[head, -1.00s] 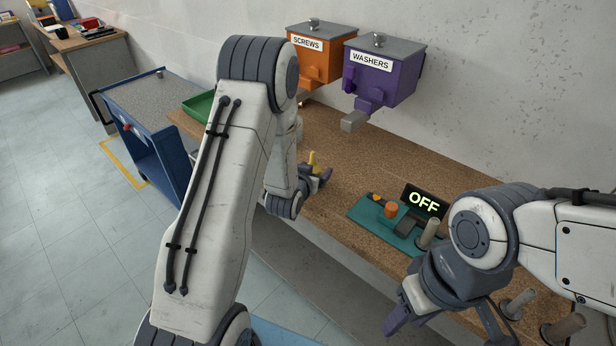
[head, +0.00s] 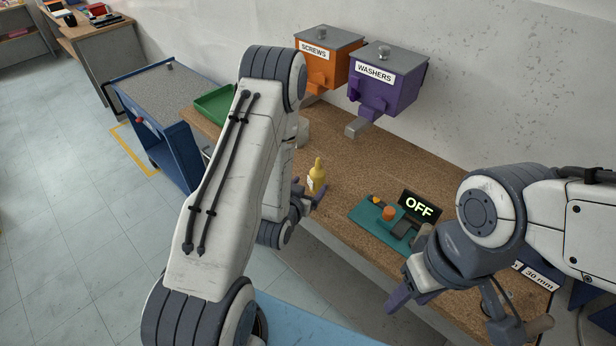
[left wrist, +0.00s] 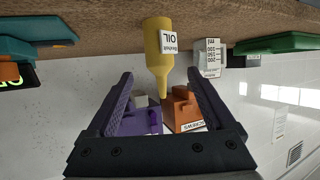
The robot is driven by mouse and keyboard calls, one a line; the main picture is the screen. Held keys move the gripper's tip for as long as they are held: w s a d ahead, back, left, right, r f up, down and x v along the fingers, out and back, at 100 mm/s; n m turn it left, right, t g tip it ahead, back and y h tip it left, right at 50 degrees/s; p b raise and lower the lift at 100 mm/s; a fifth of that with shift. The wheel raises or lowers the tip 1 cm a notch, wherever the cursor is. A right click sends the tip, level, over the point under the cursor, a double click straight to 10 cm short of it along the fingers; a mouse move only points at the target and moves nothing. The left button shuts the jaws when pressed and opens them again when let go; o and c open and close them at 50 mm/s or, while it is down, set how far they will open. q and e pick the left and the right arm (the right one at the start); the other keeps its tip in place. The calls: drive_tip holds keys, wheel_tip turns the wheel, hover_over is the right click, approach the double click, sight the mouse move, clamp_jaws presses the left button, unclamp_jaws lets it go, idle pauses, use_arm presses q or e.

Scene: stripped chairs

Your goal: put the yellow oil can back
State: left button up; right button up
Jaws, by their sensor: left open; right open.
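The yellow oil can (head: 317,174) stands upright on the brown bench, just beyond my left gripper. In the left wrist view the oil can (left wrist: 158,50), with a white OIL label, appears upside down ahead of the fingers and apart from them. My left gripper (head: 308,197) is open and empty; its purple fingers (left wrist: 160,95) show spread in the left wrist view. My right gripper (head: 397,290) is low in front of the bench's near edge, open and holding nothing visible. The can's lower part is partly hidden by the left gripper in the head view.
A teal board (head: 380,220) with an orange button and an OFF display (head: 419,207) is right of the can. Orange SCREWS (head: 328,62) and purple WASHERS (head: 385,80) dispensers hang on the wall. A green tray (head: 215,106) lies at the bench's left end.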

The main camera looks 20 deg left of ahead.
use_arm(q)
drive_tip(key=shift+s+r+p, duration=0.2)
drive_tip(key=shift+s+p, duration=0.05)
drive_tip(key=shift+p, duration=0.1)
drive_tip(key=s+d+r+m+g+h, duration=0.1)
drive_tip(key=s+d+r+m+g, duration=0.2)
drive_tip(key=d, duration=0.4)
drive_tip(key=s+d+r+m+g+h, duration=0.1)
drive_tip(key=d+r+g, duration=0.25)
drive_tip(key=d, duration=0.45)
drive_tip(key=s+d+r+m+g, duration=0.1)
drive_tip(key=s+r+g, duration=0.2)
drive_tip(key=s, duration=0.8)
drive_tip(key=s+d+r+m+g, duration=0.2)
drive_tip(key=s+r+g, duration=0.2)
drive_tip(key=s+r, duration=0.4)
drive_tip(key=s, duration=0.4)
drive_tip(key=shift+s+r+m+y, duration=0.15)
drive_tip(key=shift+r+m+y, duration=0.1)
drive_tip(key=shift+m+y, duration=0.05)
